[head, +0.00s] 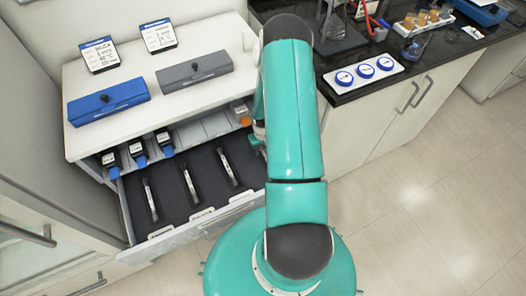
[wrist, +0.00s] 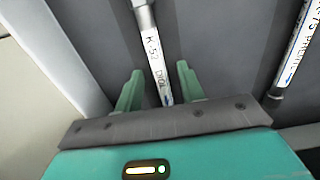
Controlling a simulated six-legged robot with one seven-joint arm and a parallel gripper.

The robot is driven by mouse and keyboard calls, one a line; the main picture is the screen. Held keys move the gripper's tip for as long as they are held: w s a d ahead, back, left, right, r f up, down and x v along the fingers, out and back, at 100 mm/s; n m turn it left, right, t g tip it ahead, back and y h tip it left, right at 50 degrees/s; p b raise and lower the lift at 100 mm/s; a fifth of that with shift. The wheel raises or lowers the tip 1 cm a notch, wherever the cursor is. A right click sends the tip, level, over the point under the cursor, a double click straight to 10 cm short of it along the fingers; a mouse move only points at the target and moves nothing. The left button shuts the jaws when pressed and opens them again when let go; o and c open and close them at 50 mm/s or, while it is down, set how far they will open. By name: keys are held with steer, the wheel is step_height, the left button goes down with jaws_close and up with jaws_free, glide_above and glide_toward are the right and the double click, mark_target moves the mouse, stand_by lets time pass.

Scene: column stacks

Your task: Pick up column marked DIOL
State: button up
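In the wrist view, a slim white column (wrist: 155,55) with a label reading DIOL lies in a grey drawer slot. My gripper (wrist: 160,68) is open, with one green finger on each side of this column and visible gaps between. The column's lower end reaches down near the gripper's palm. In the head view, my gripper is mostly hidden behind my arm at the drawer's right side, and I cannot make out the DIOL column there.
A second labelled column (wrist: 298,45) lies at right in the wrist view. The open drawer (head: 176,218) holds several columns. Blue (head: 108,102) and grey (head: 194,70) cases sit on the cabinet top above. A dark counter (head: 345,97) with a white tray is at right.

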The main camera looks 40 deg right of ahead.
jaws_close()
steer(key=shift+r, duration=0.15)
stand_by(0.4)
